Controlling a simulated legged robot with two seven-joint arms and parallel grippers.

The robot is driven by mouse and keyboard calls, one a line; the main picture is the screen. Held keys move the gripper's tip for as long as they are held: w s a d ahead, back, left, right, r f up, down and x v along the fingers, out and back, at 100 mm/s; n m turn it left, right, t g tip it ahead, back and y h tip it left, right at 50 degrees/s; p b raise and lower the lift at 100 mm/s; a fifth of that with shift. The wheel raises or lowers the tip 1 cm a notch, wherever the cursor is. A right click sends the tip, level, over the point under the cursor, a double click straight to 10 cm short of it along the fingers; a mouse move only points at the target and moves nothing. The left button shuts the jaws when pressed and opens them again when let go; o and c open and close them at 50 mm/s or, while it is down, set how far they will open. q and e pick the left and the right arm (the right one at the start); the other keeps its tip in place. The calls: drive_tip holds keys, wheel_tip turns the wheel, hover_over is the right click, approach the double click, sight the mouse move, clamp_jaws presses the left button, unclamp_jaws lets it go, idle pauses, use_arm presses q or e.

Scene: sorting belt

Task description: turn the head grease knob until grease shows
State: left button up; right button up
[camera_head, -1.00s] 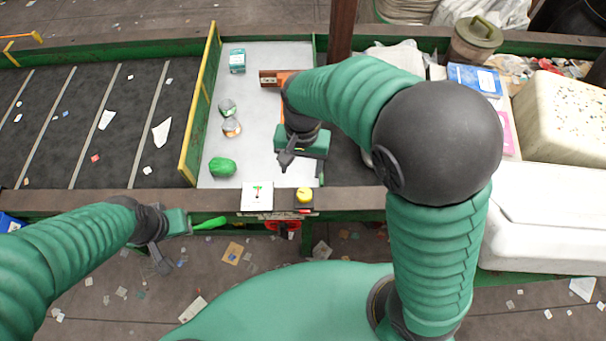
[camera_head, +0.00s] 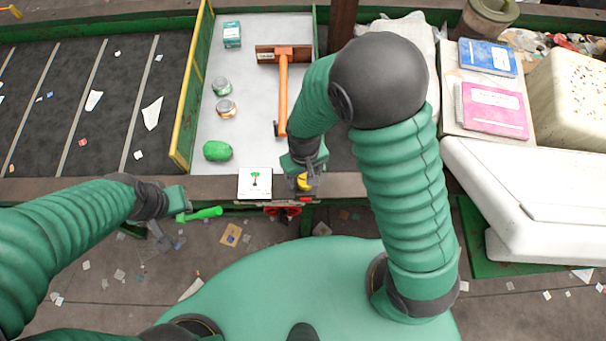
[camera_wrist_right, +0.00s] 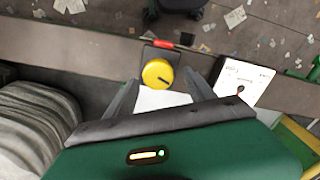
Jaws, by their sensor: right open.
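The yellow knob (camera_head: 304,182) sits on a dark square base at the near edge of the belt frame. In the right wrist view the knob (camera_wrist_right: 158,73) has a dark mark on its side, and no grease is visible on it. My right gripper (camera_wrist_right: 163,88) is open, its two fingers pointing toward the knob, which shows just beyond and between the tips. In the head view my right gripper (camera_head: 303,172) partly covers the knob. My left gripper (camera_head: 180,205) is at the left, by a bright green handle-like piece (camera_head: 207,214); its jaws are unclear.
A red part (camera_head: 283,211) is below the edge. The grey tray (camera_head: 250,110) holds an orange-handled tool (camera_head: 283,95), cans and a green lump (camera_head: 217,151). White bins (camera_head: 540,195) stand at right.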

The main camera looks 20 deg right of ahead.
drive_tip(key=shift+s+d+f, duration=0.1)
drive_tip(key=shift+d+f, duration=0.1)
drive_tip(key=shift+f, duration=0.1)
drive_tip(key=shift+s+d, duration=0.15)
drive_tip(key=shift+s, duration=0.25)
drive_tip(key=shift+w+a, duration=0.25)
drive_tip(key=shift+a, duration=0.1)
drive_tip(key=c, duration=0.7)
drive_tip(key=shift+c, duration=1.1)
drive_tip(key=shift+d, duration=0.2)
drive_tip(key=c, duration=0.4)
use_arm(q)
drive_tip(key=shift+s+d+r, duration=0.2)
drive_tip(key=shift+s+d, duration=0.1)
use_arm(e)
drive_tip(key=shift+c, duration=0.2)
